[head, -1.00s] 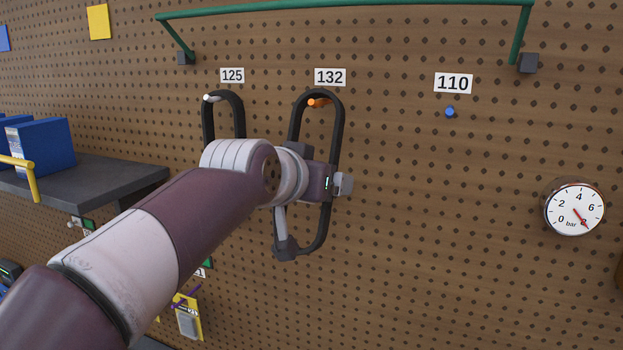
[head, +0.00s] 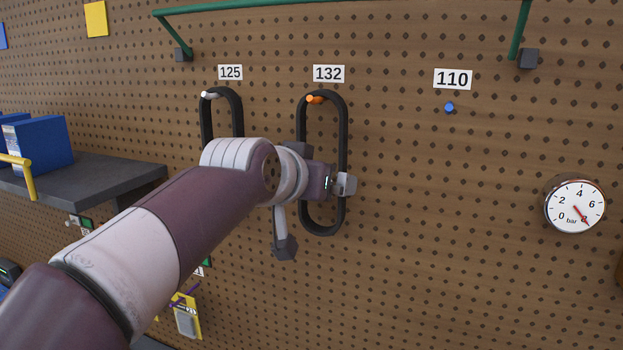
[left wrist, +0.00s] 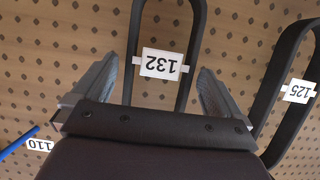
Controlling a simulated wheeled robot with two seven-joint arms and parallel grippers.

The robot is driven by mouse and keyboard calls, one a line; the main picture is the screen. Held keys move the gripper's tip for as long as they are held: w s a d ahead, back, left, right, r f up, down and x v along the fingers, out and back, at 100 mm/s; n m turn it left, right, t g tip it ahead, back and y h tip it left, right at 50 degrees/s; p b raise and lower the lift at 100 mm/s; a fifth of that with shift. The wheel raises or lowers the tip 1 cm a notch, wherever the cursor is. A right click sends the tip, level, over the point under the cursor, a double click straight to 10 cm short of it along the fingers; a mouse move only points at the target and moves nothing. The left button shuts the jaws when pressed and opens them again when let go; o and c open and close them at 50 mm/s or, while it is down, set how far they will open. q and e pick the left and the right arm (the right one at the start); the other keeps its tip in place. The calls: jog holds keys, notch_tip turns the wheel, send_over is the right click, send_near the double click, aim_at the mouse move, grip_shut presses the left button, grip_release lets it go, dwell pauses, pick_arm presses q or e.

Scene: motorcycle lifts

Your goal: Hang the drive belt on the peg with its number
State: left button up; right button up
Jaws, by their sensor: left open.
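The black drive belt (head: 343,130) hangs as an upright loop on the orange peg (head: 314,99), under the wall label 132 (head: 329,74). In the left wrist view, upside down, a white tag reading 132 (left wrist: 162,65) spans the loop of this belt (left wrist: 198,40). My left gripper (head: 330,186) is at the belt's middle, and my wrist hides part of its left side. In the wrist view the fingers of my left gripper (left wrist: 158,92) are apart, one on each side of the belt. My right gripper is not in view.
Another black belt (head: 238,115) hangs on a white peg under label 125 at left. A bare blue peg (head: 449,108) is under label 110. A green rail (head: 350,2) is above, a gauge (head: 575,205) at right, and a dark shelf (head: 95,185) at left.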

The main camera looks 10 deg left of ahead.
pick_arm(q)
jog(key=b+v, duration=0.5)
jog(key=v, duration=0.7)
jog(key=w+a+f+n+g+y, duration=0.1)
jog(key=w+f+g, duration=0.15)
jog(key=f, duration=1.35)
jog(key=w+a+f+g+y, duration=0.1)
jog(key=f+g, duration=0.2)
jog(key=f, duration=1.2)
jog(key=s+a+f+g+b, duration=0.1)
jog(key=s+f+g, duration=0.2)
jog(key=s+f, duration=0.4)
jog(key=s+a+f+n+g+b, duration=0.1)
jog(key=s+f, duration=0.6)
jog(key=f, duration=0.8)
jog(key=shift+s+a+g+y, duration=0.25)
jog(key=shift+a+g, duration=0.3)
jog(key=shift+g, duration=0.7)
